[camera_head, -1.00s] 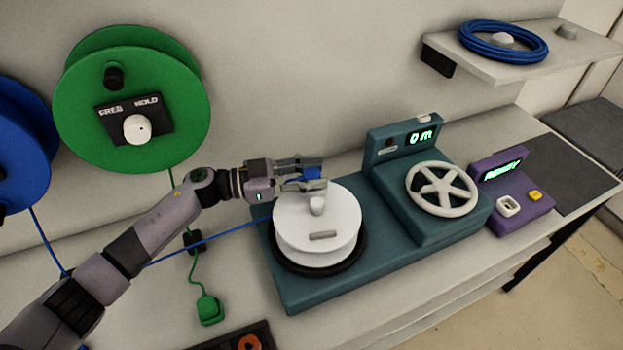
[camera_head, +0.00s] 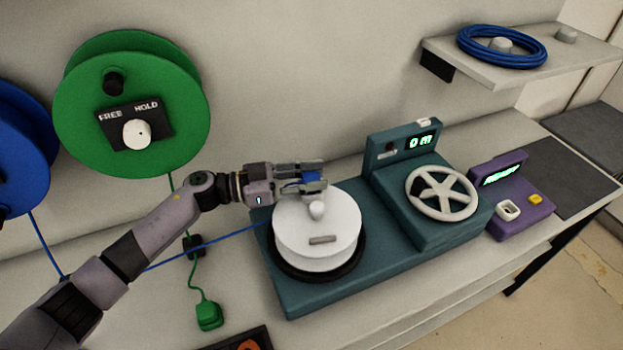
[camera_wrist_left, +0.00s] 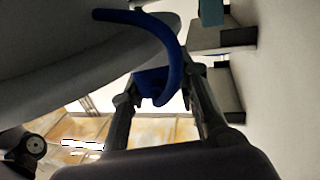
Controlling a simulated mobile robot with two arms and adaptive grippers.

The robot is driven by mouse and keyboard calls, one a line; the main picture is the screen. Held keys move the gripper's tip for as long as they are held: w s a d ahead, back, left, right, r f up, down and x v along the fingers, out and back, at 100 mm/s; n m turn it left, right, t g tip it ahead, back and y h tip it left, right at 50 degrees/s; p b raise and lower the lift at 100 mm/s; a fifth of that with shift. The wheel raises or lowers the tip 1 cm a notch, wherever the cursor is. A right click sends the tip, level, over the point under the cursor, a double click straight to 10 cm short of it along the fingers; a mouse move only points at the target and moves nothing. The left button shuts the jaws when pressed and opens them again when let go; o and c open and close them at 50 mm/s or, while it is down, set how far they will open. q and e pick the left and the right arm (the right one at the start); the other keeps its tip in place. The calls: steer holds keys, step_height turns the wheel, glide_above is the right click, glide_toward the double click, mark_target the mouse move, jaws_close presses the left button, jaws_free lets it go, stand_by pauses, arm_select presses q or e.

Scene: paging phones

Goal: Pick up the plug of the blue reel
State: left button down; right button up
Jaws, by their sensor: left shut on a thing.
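The blue reel (camera_head: 18,150) hangs at the left edge of the head view, partly cut off. Its blue cord (camera_head: 215,240) runs down and then right, behind my left arm, toward the white drum (camera_head: 318,240). My left gripper (camera_head: 314,178) is above the back of the drum, shut on the blue plug (camera_head: 312,180). The fingers hide most of the plug in the head view. In the left wrist view the blue plug (camera_wrist_left: 152,84) sits between the fingers, with a thick blue cord (camera_wrist_left: 172,50) curving from it. My right gripper does not show.
A green reel (camera_head: 130,75) with a FREE/HOLD knob hangs on the wall, and its green plug (camera_head: 209,315) lies on the bench. A teal machine with a hand wheel (camera_head: 442,193) and a purple box (camera_head: 515,205) stand right. A coiled blue cord (camera_head: 500,45) lies on the shelf.

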mark_target(312, 178)
arm_select(q)
steer(key=shift+r, duration=0.55)
step_height(312, 178, up, 2)
steer(key=shift+s+r, duration=0.1)
steer(key=shift+r, duration=0.1)
steer(key=s+d, duration=0.2)
steer(key=s, duration=1.5)
steer(key=shift+s+d, duration=0.3)
steer(key=shift+d, duration=0.1)
steer(key=shift+f+t, duration=0.1)
steer(key=shift+t, duration=0.2)
